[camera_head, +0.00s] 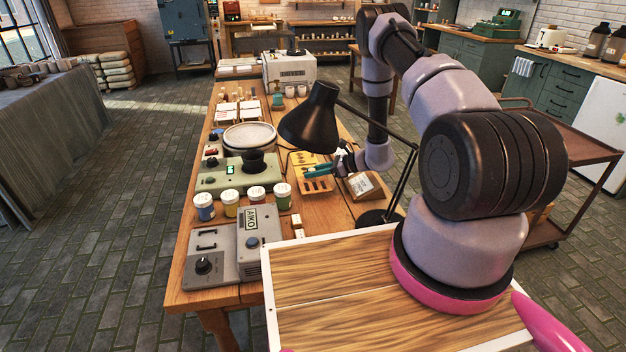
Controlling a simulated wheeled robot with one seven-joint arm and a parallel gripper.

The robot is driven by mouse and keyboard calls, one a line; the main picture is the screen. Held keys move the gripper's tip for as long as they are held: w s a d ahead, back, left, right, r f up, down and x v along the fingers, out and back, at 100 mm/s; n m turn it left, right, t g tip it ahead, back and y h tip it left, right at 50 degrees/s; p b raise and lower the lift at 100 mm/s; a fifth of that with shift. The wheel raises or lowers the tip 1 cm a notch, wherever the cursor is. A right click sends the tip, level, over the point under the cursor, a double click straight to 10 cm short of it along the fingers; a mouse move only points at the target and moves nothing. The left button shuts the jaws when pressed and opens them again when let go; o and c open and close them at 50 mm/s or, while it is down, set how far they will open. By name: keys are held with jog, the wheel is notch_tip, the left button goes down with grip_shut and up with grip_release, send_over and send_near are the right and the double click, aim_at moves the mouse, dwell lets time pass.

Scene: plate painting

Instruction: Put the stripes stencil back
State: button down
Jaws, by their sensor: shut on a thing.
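My gripper (340,164) is small in the head view, beyond the black lamp, and is shut on a thin teal piece. This teal piece (318,171) looks like a stencil, seen nearly edge-on, so I cannot make out stripes on it. It is just above or at a small orange-brown wooden holder (318,185) with dark slots; I cannot tell whether they touch. A yellow panel (301,158) with dark marks stands just behind and left of the teal piece. The fingertips are partly hidden.
A black desk lamp (310,118) leans close to my arm, its base (381,218) on the wooden table (335,215). A cardboard box (362,186) is right of the holder. Several paint jars (255,196), a green machine (228,176) and grey devices (212,262) fill the left side.

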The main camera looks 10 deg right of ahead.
aim_at(314, 178)
jog(key=shift+d+f, duration=0.1)
jog(key=shift+f, duration=1.3)
jog(key=shift+f, duration=0.1)
jog(key=c, duration=0.6)
grip_release()
